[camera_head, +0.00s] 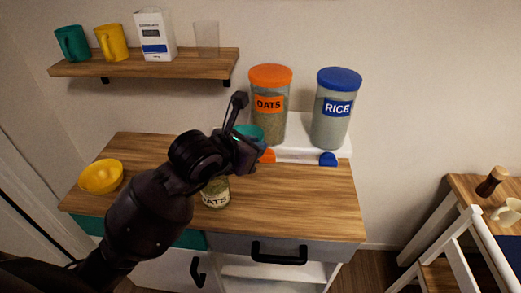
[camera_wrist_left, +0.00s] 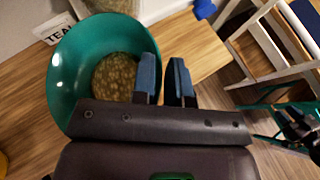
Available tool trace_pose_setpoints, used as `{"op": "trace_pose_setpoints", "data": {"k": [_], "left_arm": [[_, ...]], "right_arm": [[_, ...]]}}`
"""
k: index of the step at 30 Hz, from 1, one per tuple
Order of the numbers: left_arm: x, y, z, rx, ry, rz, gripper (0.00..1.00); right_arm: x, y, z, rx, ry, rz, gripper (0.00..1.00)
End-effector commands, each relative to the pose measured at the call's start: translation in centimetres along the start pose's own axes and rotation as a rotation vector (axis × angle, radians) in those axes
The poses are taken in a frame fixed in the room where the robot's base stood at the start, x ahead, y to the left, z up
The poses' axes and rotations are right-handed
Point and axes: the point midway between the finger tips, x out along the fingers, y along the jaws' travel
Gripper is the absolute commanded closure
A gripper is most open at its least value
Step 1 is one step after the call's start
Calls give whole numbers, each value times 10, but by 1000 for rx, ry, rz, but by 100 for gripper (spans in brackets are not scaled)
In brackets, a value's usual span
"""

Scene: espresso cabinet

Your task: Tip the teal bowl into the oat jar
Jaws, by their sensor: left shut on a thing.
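The teal bowl (camera_head: 248,131) is held by my left gripper (camera_head: 243,140) above the counter; the arm hides part of it. In the left wrist view the bowl (camera_wrist_left: 72,75) holds a round heap of brownish grains (camera_wrist_left: 118,77). My left gripper's blue-padded fingers (camera_wrist_left: 165,80) are shut at the bowl's right rim. A tall orange-lidded OATS jar (camera_head: 268,105) stands behind the bowl.
A blue-lidded RICE jar (camera_head: 331,110) stands on the white riser (camera_head: 297,153) beside the OATS jar. A yellow bowl (camera_head: 101,177) is at the counter's left. The counter's right front is clear. A shelf (camera_head: 150,66) with mugs, a carton and a glass hangs above.

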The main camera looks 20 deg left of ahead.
Motion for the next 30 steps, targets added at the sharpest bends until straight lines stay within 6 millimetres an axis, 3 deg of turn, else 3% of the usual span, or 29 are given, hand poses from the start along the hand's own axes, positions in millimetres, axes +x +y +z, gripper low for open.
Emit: {"op": "trace_pose_setpoints", "data": {"k": [14,30], "left_arm": [[0,0,-1,-45,7,-6,100],[11,9,-25,-210,-39,-94,100]], "right_arm": [[0,-3,-6,5,13,-3,57],[-1,-2,-7,3,13,-3,57]]}}
